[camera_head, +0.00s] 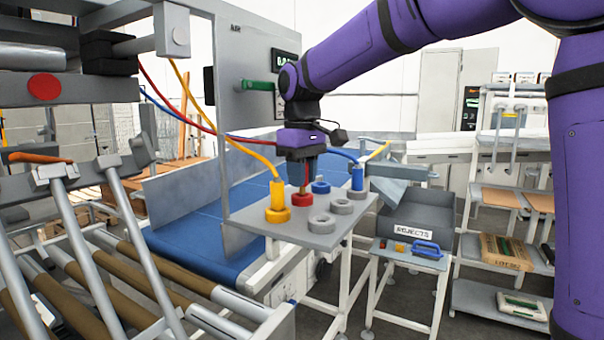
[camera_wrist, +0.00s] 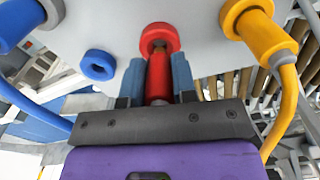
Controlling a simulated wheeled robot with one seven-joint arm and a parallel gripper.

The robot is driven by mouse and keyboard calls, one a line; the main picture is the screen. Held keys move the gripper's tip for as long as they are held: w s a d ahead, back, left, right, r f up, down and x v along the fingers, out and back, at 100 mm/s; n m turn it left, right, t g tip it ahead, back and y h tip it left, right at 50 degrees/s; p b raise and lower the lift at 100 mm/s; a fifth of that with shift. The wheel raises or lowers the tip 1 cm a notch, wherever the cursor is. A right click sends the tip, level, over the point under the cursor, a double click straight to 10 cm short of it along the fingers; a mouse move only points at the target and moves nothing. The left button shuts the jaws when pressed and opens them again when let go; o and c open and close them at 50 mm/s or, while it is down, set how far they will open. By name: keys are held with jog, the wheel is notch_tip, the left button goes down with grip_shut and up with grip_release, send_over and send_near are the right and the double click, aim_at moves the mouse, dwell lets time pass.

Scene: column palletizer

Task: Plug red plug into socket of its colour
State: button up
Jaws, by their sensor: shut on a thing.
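My gripper (camera_head: 303,180) is above the panel, its fingers pointing down and shut on the red plug (camera_wrist: 158,85). The red cable runs to the plug from the left. The red socket (camera_head: 303,200) is a ring on the grey panel (camera_head: 292,231), directly below the fingers. In the wrist view, the red socket (camera_wrist: 160,36) lies straight ahead of the plug's tip, which overlaps the ring's opening. I cannot tell how deep the tip is. The fingers (camera_wrist: 160,75) flank the plug on both sides.
A yellow plug (camera_head: 277,193) stands in a yellow ring to the left. An empty blue ring (camera_head: 320,187) lies between. A rejects bin (camera_head: 415,222) stands at the right.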

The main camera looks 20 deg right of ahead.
jog(key=shift+f, duration=0.9)
dwell(1.4)
jog(key=o, duration=0.9)
jog(key=shift+o, duration=0.2)
jog(key=shift+r, duration=0.1)
notch_tip(320, 180, up, 10)
jog(key=shift+f, duration=0.15)
jog(key=shift+s+d+r, duration=0.1)
jog(key=shift+r, duration=0.35)
jog(key=s+d+f+m+t, duration=0.1)
jog(key=s+d+f, duration=0.3)
jog(key=s, duration=0.5)
jog(key=s+d+f+m+t, duration=0.2)
jog(key=s+d+f+m, duration=0.1)
jog(key=s, duration=0.6)
jog(key=s+d+f+m+t, duration=0.2)
jog(key=s+d+f, duration=0.4)
jog(key=s, duration=0.4)
jog(key=shift+f+m, duration=0.4)
